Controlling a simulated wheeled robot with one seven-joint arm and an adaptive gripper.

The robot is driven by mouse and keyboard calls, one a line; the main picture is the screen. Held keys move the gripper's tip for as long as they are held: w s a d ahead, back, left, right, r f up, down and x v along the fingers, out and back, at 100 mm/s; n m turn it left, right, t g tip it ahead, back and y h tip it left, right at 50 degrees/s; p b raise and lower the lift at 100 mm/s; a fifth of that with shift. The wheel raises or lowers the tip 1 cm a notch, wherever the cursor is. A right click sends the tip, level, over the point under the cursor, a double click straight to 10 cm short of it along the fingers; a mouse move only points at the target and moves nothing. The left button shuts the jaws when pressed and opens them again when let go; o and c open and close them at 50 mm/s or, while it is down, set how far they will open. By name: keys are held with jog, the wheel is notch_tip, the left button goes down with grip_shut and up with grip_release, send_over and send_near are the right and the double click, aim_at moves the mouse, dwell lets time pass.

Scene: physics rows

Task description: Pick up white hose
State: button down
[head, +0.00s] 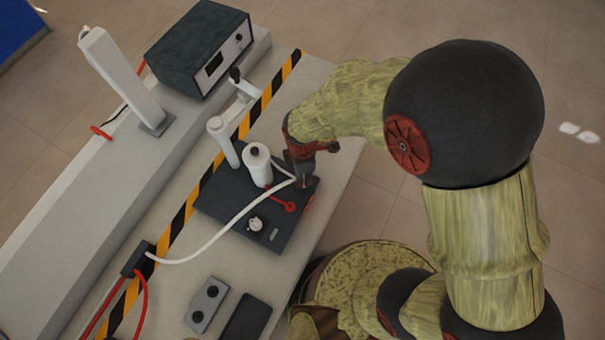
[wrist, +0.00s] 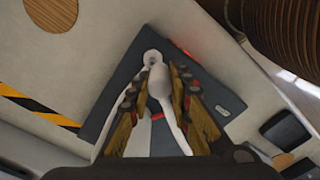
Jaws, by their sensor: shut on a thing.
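The white hose (head: 215,237) runs from a black block near the striped line, curves over the dark plate (head: 213,203), and reaches my gripper (head: 303,180). A short length continues from there toward a white cylinder (head: 257,166) standing on the plate. In the wrist view, my gripper (wrist: 160,88) has its two fingers closed around a white piece, with a white strand of the hose (wrist: 174,124) trailing below. The fingers are over the right part of the dark plate, and they partly hide the held spot.
A red part (head: 283,203) and a small white knob (head: 255,223) lie on the plate. A grey two-button box (head: 206,305) is in front. A dark green instrument (head: 200,48) sits at the back.

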jog(key=s+r+p, duration=0.5)
jog(key=s+r, duration=0.7)
jog(key=r, duration=0.1)
jog(key=shift+s, duration=0.35)
dwell(0.4)
jog(key=shift+a+f, duration=0.1)
